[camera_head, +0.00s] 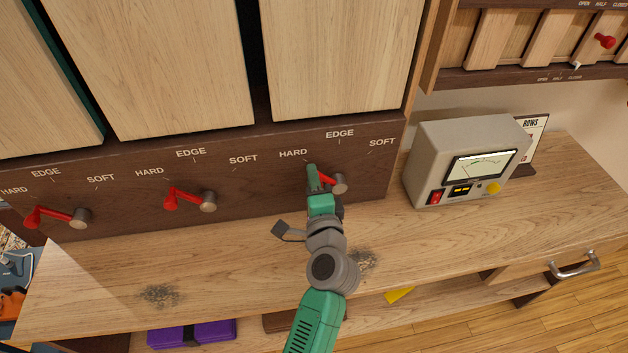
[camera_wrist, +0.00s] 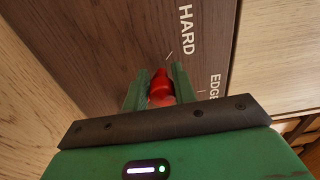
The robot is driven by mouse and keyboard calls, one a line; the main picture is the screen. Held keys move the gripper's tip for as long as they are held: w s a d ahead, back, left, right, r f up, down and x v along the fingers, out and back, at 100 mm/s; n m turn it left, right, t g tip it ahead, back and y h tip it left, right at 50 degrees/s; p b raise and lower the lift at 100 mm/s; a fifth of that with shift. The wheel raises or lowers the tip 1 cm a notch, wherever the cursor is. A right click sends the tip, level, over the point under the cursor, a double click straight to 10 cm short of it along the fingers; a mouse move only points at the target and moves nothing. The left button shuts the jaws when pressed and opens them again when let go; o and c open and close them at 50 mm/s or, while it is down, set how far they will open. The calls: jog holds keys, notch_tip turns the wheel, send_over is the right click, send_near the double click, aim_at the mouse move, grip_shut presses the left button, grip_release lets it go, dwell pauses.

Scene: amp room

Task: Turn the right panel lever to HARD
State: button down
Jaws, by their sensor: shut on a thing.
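The right panel lever (camera_head: 326,180) is red, on a round metal hub (camera_head: 341,184) on the dark wood panel below the right wooden door. It points left from the hub, on the HARD side of its HARD, EDGE and SOFT labels. My green gripper (camera_head: 313,179) covers the lever's outer end. In the wrist view my gripper (camera_wrist: 160,82) is shut on the red knob (camera_wrist: 160,88), with a finger on each side. The HARD label (camera_wrist: 187,30) and its tick mark lie just beyond the knob. The lever's arm is mostly hidden there.
Two similar red levers (camera_head: 185,199) (camera_head: 52,216) point left on the same panel. A grey meter box (camera_head: 455,150) stands on the wooden counter (camera_head: 220,260) to the right. A shutter panel with a red knob (camera_head: 604,41) is at the upper right.

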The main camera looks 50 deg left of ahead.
jog(key=c, duration=1.2)
grip_release()
jog(key=shift+w+d+r, duration=0.1)
jog(key=shift+w+d, duration=0.1)
jog(key=shift+d, duration=0.05)
jog(key=shift+s+a, duration=0.1)
jog(key=p+v, duration=0.1)
jog(key=v, duration=0.6)
jog(key=shift+s+d, duration=0.25)
jog(key=shift+d, duration=0.1)
